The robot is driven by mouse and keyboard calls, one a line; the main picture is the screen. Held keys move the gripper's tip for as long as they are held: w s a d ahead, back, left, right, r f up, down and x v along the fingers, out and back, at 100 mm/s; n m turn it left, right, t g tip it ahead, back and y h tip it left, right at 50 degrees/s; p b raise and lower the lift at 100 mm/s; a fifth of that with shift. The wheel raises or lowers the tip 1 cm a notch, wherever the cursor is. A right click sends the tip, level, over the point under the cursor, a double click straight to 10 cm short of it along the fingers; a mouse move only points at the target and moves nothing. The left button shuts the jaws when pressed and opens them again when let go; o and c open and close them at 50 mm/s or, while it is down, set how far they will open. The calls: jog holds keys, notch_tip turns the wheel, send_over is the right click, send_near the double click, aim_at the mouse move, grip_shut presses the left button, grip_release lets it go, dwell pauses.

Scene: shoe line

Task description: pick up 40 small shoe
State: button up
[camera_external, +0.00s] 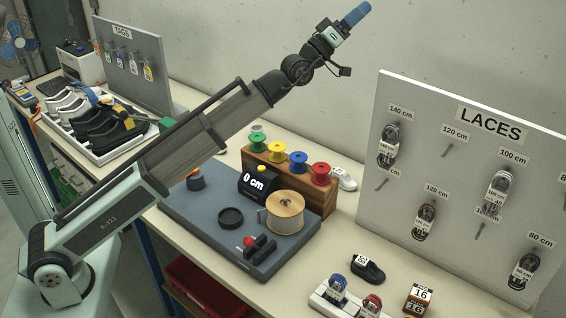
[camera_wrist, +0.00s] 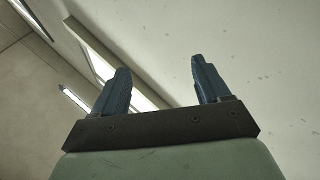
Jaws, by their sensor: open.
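A small black shoe (camera_external: 368,269) with a white label lies on the bench at the lower right; the label is too small to read surely. A small white shoe (camera_external: 344,180) sits behind the wooden spool rack, partly hidden. Black and white shoes (camera_external: 100,124) fill a tray at the left. My gripper (camera_external: 356,15) is raised high above the bench, pointing up and right, far from all shoes. In the wrist view its blue fingers (camera_wrist: 161,84) are apart with nothing between them, facing the wall and ceiling.
A grey mat (camera_external: 205,222) holds a 0 cm counter, a cord spool and a red-knobbed device. A LACES board (camera_external: 465,190) stands at the right. A white holder with lace bundles (camera_external: 337,288) and a box marked 16 (camera_external: 418,299) are near the black shoe. A TAGS board (camera_external: 135,52) stands at left.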

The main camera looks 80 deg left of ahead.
jog(key=s+a+f+n+g+h, duration=0.1)
jog(key=s+a+f+n+g, duration=0.15)
jog(key=a, duration=0.35)
jog(key=s+a+f+n+g, duration=0.1)
jog(key=a+f+n+g, duration=0.15)
jog(key=a+f, duration=0.2)
jog(key=n+g+h, duration=0.8)
jog(key=n+g, duration=0.2)
jog(key=g, duration=0.9)
send_over(343, 173)
notch_tip(343, 173, down, 39)
jog(key=f, duration=0.7)
jog(key=shift+w+d+f, duration=0.1)
jog(key=shift+w+f, duration=0.15)
jog(key=shift+f, duration=0.1)
jog(key=shift+s+f, duration=0.15)
jog(key=shift+f, duration=1.2)
jog(key=shift+s+f, duration=0.1)
jog(key=shift+f, duration=1.2)
